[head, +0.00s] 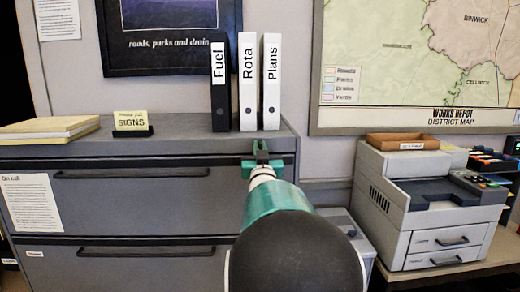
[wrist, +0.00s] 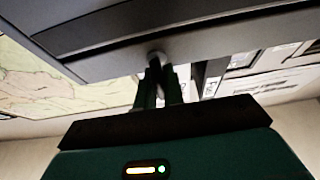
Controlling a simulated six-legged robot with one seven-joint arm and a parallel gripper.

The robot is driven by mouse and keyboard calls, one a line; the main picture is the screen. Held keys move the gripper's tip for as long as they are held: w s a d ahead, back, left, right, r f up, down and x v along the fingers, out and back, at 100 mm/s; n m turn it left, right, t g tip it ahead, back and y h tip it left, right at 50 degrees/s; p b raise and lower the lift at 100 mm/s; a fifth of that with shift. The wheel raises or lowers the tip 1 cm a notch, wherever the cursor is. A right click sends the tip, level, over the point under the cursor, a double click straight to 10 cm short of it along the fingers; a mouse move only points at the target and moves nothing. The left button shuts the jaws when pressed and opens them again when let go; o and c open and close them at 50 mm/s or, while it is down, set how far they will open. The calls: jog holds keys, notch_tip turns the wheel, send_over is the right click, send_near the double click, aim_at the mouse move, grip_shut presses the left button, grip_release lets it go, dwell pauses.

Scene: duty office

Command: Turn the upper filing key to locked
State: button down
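The grey filing cabinet (head: 140,150) stands at the left in the head view, with an upper drawer (head: 135,190) and a lower drawer. My gripper (head: 261,153) is at the top right of its front, level with the upper drawer's top edge. In the wrist view, my gripper's dark fingers (wrist: 158,82) are close together, right against a pale round lock (wrist: 157,57) on the cabinet front. They appear closed on the upper filing key, which is mostly hidden between them. I cannot tell the key's angle.
Black Fuel binder (head: 220,90) and white Rota (head: 248,90) and Plans (head: 271,90) binders stand on the cabinet top, just behind my gripper. A signs holder (head: 131,122) and yellow folders (head: 45,129) lie left. A printer (head: 430,205) stands right.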

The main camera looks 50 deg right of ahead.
jog(key=shift+m, duration=0.6)
jog(key=m+g+h, duration=0.1)
jog(key=m+g, duration=0.1)
jog(key=m, duration=0.2)
jog(key=m+g, duration=0.2)
jog(key=m, duration=0.1)
jog(key=m+g+h, duration=0.1)
jog(key=m, duration=0.3)
jog(key=shift+s+g, duration=0.1)
jog(key=shift+g, duration=0.3)
jog(key=m+g, duration=0.1)
jog(key=m, duration=0.2)
jog(key=m+g, duration=0.1)
jog(key=m, duration=0.1)
jog(key=shift+d+f+m+y, duration=0.1)
jog(key=shift+m+y, duration=0.2)
jog(key=shift+m, duration=0.1)
jog(key=shift+s+f+m+g+y, duration=0.1)
jog(key=shift+m+g+y, duration=0.25)
jog(key=shift+m, duration=0.75)
jog(key=shift+m+g+y, duration=0.25)
jog(key=shift+m+y, duration=0.1)
jog(key=shift+m, duration=0.75)
jog(key=c, duration=1.5)
grip_release()
